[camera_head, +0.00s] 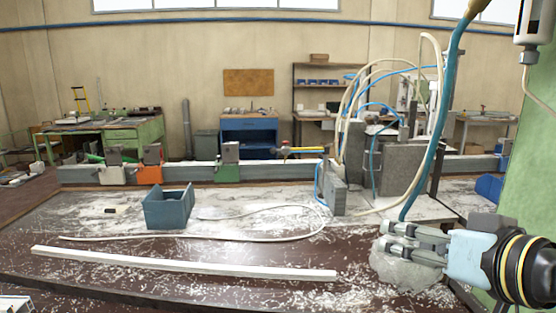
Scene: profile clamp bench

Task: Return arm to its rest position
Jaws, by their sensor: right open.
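My right gripper (388,241) comes in from the right edge and hovers over the right part of the bench. Its fingers point left and are apart, with nothing between them. A pale grey rounded patch or lump (405,273) shows just below and behind the fingers; I cannot tell what it is or whether they touch. My left gripper is out of view. A long white profile (185,263) lies along the front of the bench (90,285), left of my right gripper. The clamp rail (195,172) with an orange clamp (150,168) and a green clamp (228,170) runs behind.
A blue-grey open bin (168,213) stands on the bench. A thin pale hose (270,236) loops across the shavings. A machine with grey blocks (400,170) and hanging blue hose (433,125) stands behind my right gripper. A green panel (530,150) closes the right side.

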